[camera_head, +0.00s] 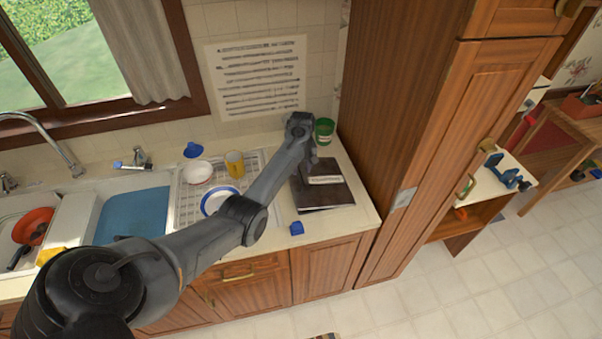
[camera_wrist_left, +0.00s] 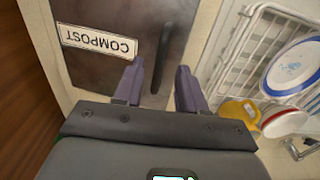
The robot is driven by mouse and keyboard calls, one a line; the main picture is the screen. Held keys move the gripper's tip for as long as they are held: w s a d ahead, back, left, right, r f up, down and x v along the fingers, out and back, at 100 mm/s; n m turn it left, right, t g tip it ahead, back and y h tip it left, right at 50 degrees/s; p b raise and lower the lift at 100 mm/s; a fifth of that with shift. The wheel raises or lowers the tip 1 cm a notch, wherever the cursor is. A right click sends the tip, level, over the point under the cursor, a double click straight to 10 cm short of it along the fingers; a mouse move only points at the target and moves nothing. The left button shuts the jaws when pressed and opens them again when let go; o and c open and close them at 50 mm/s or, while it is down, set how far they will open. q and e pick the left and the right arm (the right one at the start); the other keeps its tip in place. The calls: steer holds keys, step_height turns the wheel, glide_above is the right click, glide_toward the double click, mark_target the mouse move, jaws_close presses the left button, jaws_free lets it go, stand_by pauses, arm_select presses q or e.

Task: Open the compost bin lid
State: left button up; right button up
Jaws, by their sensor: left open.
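The compost bin (camera_head: 335,193) is a dark box on the counter at the foot of the tall wooden cabinet. In the left wrist view its dark lid (camera_wrist_left: 100,72) bears a white COMPOST label (camera_wrist_left: 98,42) and a long dark handle (camera_wrist_left: 163,55). The lid looks shut. My left gripper (camera_head: 312,164) is over the back part of the bin. In the left wrist view its fingers (camera_wrist_left: 157,84) are open, with the near end of the handle between them in the picture. I cannot tell whether they touch it. My right gripper is not in view.
A green cup (camera_head: 324,130) stands behind the bin, close to the cabinet (camera_head: 405,120). A white dish rack (camera_head: 187,205) with a plate, a bowl and a yellow mug (camera_head: 235,163) is left of it. A small blue object (camera_head: 297,228) lies on the counter's front edge.

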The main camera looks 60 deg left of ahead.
mark_target(301, 176)
arm_select(q)
steer(key=shift+f, duration=1.6)
steer(key=shift+s, duration=0.1)
jaws_close()
